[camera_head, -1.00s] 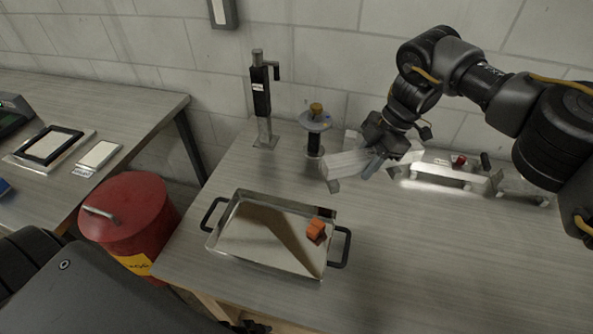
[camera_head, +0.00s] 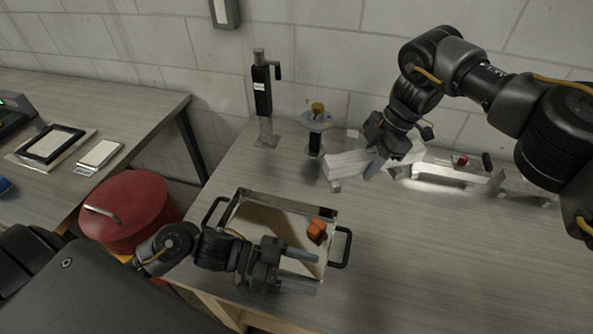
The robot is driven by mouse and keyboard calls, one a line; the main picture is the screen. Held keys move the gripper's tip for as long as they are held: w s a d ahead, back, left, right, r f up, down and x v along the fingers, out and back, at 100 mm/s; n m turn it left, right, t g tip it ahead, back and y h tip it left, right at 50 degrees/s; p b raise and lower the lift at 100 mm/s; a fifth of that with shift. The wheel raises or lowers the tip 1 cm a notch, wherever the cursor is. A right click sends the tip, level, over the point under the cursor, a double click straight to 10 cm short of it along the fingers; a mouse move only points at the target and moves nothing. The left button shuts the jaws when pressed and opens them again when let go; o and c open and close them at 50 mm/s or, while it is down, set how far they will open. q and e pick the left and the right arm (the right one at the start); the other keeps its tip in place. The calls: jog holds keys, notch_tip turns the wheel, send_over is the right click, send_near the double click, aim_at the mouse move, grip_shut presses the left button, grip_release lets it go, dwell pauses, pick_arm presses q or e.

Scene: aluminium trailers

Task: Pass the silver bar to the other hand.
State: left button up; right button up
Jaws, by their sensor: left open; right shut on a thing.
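The silver bar (camera_head: 345,164) is a pale block at the back of the table, beyond the tray. My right gripper (camera_head: 374,164) is shut on it from the right and its fingers cover part of the bar. I cannot tell whether the bar touches the table or a support below it. My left gripper (camera_head: 302,271) is open and empty, with its fingers pointing right over the front right part of the tray. The two grippers are well apart.
A metal tray (camera_head: 236,262) with black handles holds an orange block (camera_head: 317,231). A black upright stand (camera_head: 263,95) and a small round-topped stand (camera_head: 316,125) are behind it. A red bin (camera_head: 125,212) stands left. The right front table is clear.

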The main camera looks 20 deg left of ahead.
aim_at(349, 162)
pick_arm(q)
jog(key=w+a+r+n+t+y, duration=0.1)
jog(key=w+a+r+t, duration=0.3)
jog(key=w+r, duration=0.25)
jog(key=w+a+r+n+t, duration=0.1)
jog(key=w+a+r+t, duration=0.25)
jog(key=w+r, duration=0.35)
pick_arm(e)
jog(key=shift+s+r, duration=0.1)
pick_arm(q)
jog(key=x, duration=0.8)
jog(key=w+f+x, duration=0.1)
jog(key=x, duration=0.3)
jog(key=shift+a, duration=0.35)
jog(key=c, duration=1.2)
jog(key=shift+r, duration=0.1)
jog(key=shift+c, duration=0.6)
pick_arm(e)
jog(key=o, duration=1.3)
jog(key=v, duration=1.2)
